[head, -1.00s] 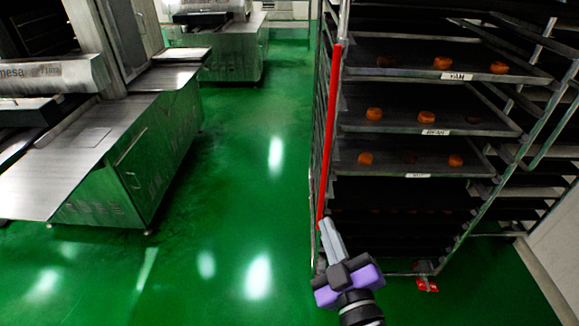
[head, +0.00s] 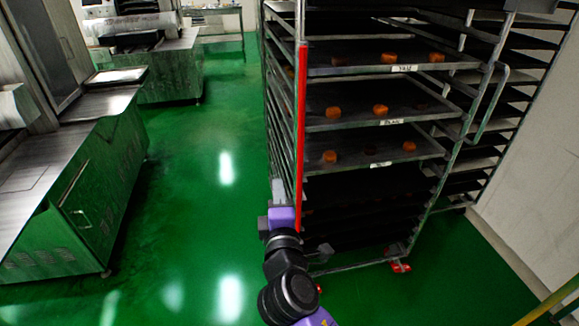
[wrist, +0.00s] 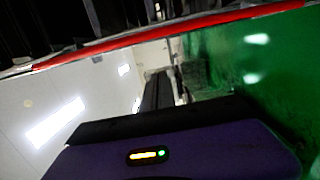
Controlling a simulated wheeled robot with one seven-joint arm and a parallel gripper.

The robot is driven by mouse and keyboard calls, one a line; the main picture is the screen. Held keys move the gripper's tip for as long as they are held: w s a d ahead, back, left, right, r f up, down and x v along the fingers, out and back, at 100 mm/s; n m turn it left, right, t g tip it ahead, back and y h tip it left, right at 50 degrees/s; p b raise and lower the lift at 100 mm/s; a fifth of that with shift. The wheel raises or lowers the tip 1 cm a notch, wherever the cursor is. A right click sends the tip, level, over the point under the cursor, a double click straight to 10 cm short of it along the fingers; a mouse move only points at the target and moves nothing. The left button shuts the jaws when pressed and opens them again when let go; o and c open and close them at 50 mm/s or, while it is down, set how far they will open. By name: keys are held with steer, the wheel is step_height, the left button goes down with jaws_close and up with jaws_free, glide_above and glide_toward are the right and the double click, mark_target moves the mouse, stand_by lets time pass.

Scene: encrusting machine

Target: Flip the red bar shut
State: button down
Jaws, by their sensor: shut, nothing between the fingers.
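The red bar (head: 301,130) is a long, thin upright bar along the left front edge of the tray rack (head: 283,95). In the wrist view the red bar (wrist: 175,33) runs slantwise across the top. My gripper (head: 278,188), with a purple and black body, is just left of the bar's lower part in the head view. Its grey fingers are shut and empty. In the wrist view the fingers (wrist: 158,90) point away from the camera, below the bar in the picture. I cannot tell whether they touch the bar.
Rack trays hold several orange-brown round pieces (head: 380,110). Red parts (head: 400,267) show at the rack's foot. Steel machines (head: 75,190) stand at the left, a white wall (head: 535,150) at the right. Green floor (head: 200,200) lies clear between machines and rack.

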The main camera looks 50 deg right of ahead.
mark_target(300, 151)
steer(key=w+d+p, duration=0.3)
steer(key=w+d, duration=0.1)
steer(key=d, duration=0.4)
steer(key=shift+d, duration=0.3)
stand_by(0.4)
steer(key=shift+s+d+p, duration=0.1)
steer(key=shift+p, duration=0.3)
